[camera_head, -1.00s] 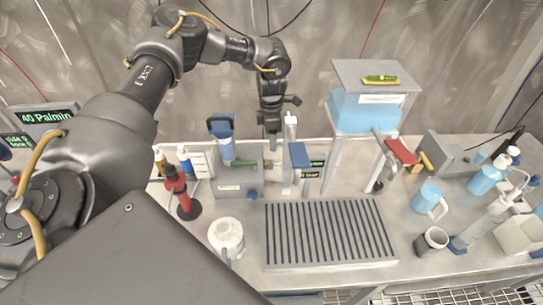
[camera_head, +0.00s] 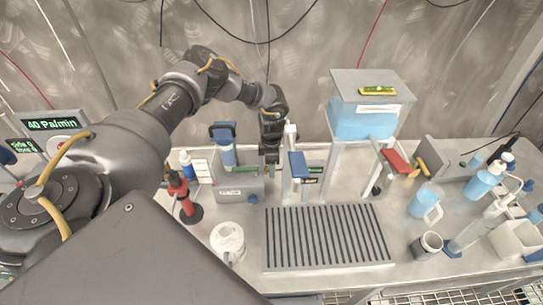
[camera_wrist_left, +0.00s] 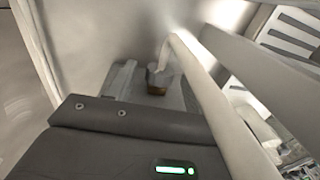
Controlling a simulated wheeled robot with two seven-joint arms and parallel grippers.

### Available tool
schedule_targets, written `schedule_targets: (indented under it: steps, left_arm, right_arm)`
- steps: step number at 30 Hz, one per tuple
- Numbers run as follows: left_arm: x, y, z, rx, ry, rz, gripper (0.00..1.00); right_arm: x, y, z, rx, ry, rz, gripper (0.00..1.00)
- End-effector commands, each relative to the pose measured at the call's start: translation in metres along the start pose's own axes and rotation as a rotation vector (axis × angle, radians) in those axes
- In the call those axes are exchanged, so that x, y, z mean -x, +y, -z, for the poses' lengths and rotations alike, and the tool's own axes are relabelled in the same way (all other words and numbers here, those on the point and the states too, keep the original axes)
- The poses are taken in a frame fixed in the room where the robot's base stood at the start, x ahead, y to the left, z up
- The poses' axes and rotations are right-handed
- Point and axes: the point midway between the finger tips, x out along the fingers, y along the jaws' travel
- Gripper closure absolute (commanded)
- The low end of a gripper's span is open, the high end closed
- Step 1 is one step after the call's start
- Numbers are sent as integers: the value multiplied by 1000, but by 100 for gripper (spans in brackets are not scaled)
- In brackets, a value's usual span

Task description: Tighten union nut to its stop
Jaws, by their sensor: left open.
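My left gripper (camera_head: 270,158) points down at the back of the bench. A white upright post (camera_head: 290,150) stands just right of the gripper. I cannot make out the union nut in the head view. In the left wrist view a small cup-like piece with a brownish band (camera_wrist_left: 157,82) shows beyond a dark grey body; I cannot tell whether it is the nut. A long pale bar crosses that view. My right gripper is not in view.
A blue tank on a stand (camera_head: 362,118) is right of the gripper. A blue-topped post (camera_head: 298,165) and a slotted grey tray (camera_head: 325,238) are nearer. A red-and-black tool (camera_head: 182,195) and a white round container (camera_head: 228,240) stand left. Bottles and jugs crowd the right.

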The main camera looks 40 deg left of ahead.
Motion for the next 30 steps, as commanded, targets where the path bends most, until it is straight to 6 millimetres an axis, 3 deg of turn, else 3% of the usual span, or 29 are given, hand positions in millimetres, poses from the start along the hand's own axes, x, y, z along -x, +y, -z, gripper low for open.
schedule_targets:
  steps: [11, 21, 26, 30]
  left_arm:
    - [-7, 0, 0, 0, 0, 0, 48]
    - [-6, 0, 0, 0, 0, 0, 91]
    - [-10, 2, 0, 0, 1, 16, 92]
    - [-17, 5, 0, 1, 3, 92, 92]
  right_arm:
    - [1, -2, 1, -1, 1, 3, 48]
    - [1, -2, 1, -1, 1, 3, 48]
    - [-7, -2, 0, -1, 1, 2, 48]
    - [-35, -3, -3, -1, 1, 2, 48]
